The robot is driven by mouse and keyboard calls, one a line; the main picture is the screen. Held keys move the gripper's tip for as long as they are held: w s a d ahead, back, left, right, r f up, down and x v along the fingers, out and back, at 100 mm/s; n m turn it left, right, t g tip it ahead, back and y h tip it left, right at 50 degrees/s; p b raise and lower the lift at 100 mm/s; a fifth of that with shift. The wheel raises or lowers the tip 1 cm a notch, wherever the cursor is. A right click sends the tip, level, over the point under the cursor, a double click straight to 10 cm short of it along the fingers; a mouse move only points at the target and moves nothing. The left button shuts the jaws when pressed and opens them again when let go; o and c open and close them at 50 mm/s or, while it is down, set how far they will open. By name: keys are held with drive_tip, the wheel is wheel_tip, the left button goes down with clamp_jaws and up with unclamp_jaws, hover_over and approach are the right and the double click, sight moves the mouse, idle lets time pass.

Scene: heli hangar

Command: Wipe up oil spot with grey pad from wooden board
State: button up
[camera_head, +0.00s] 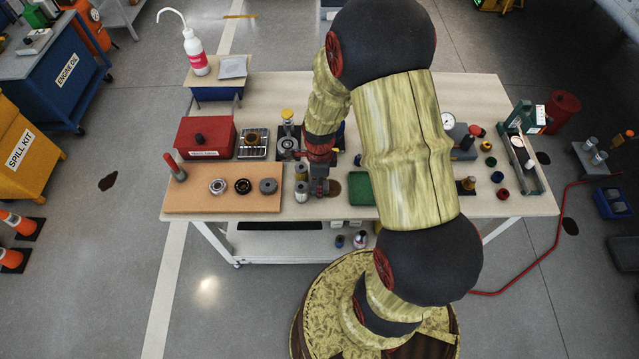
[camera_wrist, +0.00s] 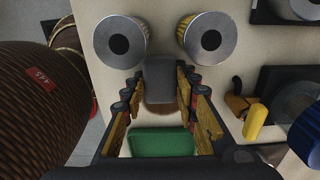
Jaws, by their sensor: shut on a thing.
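My gripper (camera_head: 319,184) is shut on a grey pad (camera_wrist: 160,80), low over the pale worktop (camera_head: 480,205); the pad sits between the fingertips (camera_wrist: 160,92) in the wrist view. I cannot tell whether the pad touches the surface.
A red box (camera_head: 205,138) stands at the left. My arm hides the table's middle; several small parts crowd its right side.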

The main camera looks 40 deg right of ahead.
sight(341, 190)
drive_tip(key=shift+s+d+r+p, duration=0.1)
drive_tip(key=shift+s+d+p, duration=0.1)
drive_tip(key=shift+s+d, duration=0.4)
drive_tip(key=shift+s+d+r+p, duration=0.15)
drive_tip(key=shift+s+d, duration=0.1)
drive_tip(key=shift+d, duration=0.5)
drive_tip(key=shift+s+d+f, duration=0.15)
drive_tip(key=shift+s+d, duration=0.45)
drive_tip(key=shift+d, duration=0.25)
drive_tip(key=shift+s+d+f, duration=0.1)
drive_tip(key=shift+s+d, duration=0.5)
drive_tip(key=shift+d, duration=0.2)
drive_tip(key=shift+r+p, duration=0.1)
drive_tip(key=shift+p, duration=0.35)
drive_tip(key=shift+w+a, duration=0.1)
